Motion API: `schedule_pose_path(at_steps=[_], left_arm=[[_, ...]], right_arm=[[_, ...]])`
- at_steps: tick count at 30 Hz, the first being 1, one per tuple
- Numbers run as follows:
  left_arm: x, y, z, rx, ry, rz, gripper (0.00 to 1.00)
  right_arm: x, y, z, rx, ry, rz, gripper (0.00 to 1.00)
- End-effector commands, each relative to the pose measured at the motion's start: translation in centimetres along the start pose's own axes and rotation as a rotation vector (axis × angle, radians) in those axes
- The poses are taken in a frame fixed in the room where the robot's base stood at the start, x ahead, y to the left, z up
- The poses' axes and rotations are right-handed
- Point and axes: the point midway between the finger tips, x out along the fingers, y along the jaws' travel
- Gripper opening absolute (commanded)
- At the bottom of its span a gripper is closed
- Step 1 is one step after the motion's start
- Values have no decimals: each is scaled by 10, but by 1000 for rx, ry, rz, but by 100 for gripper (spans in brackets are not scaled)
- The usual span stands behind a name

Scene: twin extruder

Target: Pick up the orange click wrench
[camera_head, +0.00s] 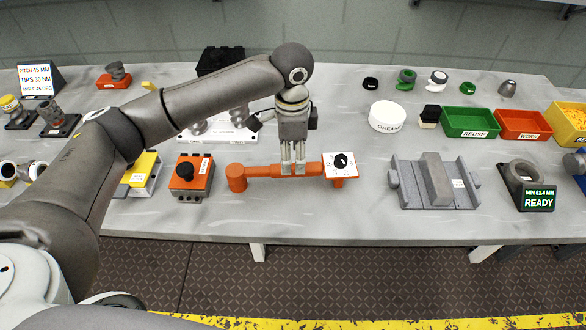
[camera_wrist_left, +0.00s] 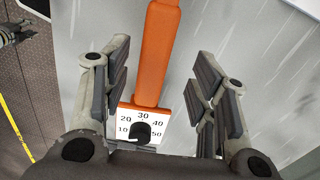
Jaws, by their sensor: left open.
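The orange click wrench (camera_head: 262,170) lies across the front part of the grey table, with a round orange head at its left end and a white dial plate (camera_head: 341,162) with a black knob at its right end. My left gripper (camera_head: 293,171) points down over the handle near the dial end and hides a short stretch of it. In the left wrist view the wrench handle (camera_wrist_left: 158,50) runs between the two spread fingers (camera_wrist_left: 163,95), with clear gaps on both sides. The gripper is open and empty. My right gripper is not in view.
An orange box with a black knob (camera_head: 193,175) stands just left of the wrench head. A grey cradle (camera_head: 433,182) stands to the right, with a READY display (camera_head: 538,199) beyond it. A white grease tub (camera_head: 388,116) sits behind. Bare table lies between the wrench and the cradle.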

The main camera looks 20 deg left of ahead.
Motion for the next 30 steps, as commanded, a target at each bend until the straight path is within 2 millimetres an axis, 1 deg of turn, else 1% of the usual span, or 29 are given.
schedule_pose_path(at_steps=[2, 3, 5, 9, 11, 15, 20, 21, 25, 30], left_arm=[[6, 1, 0, 0, -2, 2, 54], [10, 2, 0, 0, -2, 3, 54], [18, 5, 1, 0, -3, 3, 54], [40, 8, 0, -1, -3, 3, 54], [46, 7, 0, 0, -1, 1, 54], [54, 7, 0, 1, 0, -1, 54], [54, 7, 0, 1, 0, -1, 54], [54, 7, 0, 1, 0, -1, 51], [54, 7, 0, 1, 0, -1, 34], [53, 7, 0, 1, 0, -1, 12]], right_arm=[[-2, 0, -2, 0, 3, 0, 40], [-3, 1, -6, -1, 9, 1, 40], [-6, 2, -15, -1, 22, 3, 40], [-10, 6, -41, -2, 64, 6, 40], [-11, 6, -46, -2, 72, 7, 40], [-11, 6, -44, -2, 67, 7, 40], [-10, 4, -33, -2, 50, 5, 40], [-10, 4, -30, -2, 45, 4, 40], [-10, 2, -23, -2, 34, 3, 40], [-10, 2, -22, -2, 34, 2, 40]])
